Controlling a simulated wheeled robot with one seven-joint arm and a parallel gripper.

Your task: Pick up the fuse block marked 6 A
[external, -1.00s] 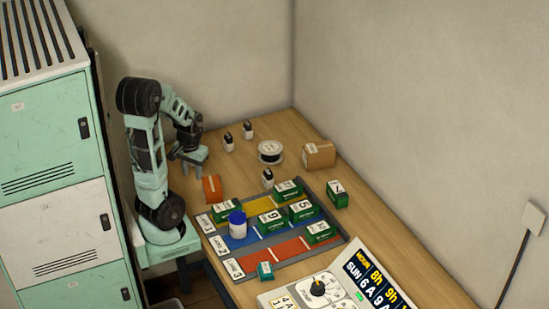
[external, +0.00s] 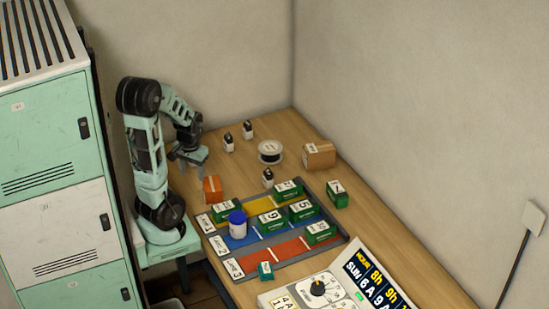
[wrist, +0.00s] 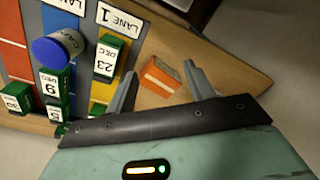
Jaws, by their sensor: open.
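No block with a readable 6 A mark shows on the bench. An orange block (external: 212,190) with a white label stands left of the lane tray; its marking is too small to read. It also shows in the wrist view (wrist: 160,76), roughly between my fingers but beyond them. My gripper (external: 190,158) is open and empty above the back left of the bench, behind the orange block. In the wrist view my gripper (wrist: 160,68) has its two fingers spread wide.
The lane tray (external: 330,247) holds several green date-marked blocks and a blue-capped jar (external: 237,224). Small dark bottles (external: 228,142), a wire spool (external: 270,152) and a cardboard box (external: 319,155) stand behind. A dial panel (external: 318,289) and a sign (external: 375,280) are in front.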

